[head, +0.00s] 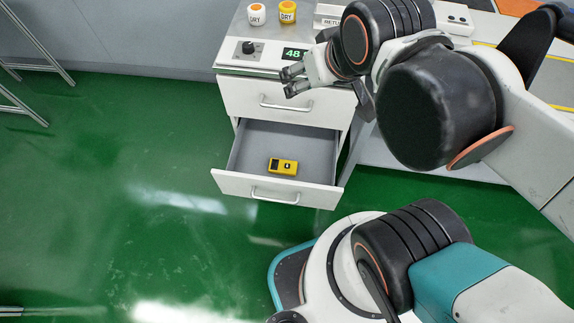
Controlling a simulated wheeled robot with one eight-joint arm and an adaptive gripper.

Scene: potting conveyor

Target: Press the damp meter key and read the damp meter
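A yellow hand-held device (283,166), which looks like the damp meter, lies in the open lower drawer (257,147). It has a small dark window at its left and a dark key-like mark near its middle; no reading can be made out. My gripper (292,81) is above and beyond the drawer, in front of the cabinet top's right part. Its two fingertips point left and stand apart with nothing between them. The gripper is well away from the yellow device.
The cabinet top has a panel with a black knob (248,47) and a green display (294,54) reading 48, partly near my gripper. Two jars marked DRY, one white (256,15) and one yellow (287,13), stand behind. The upper drawer (276,101) is shut.

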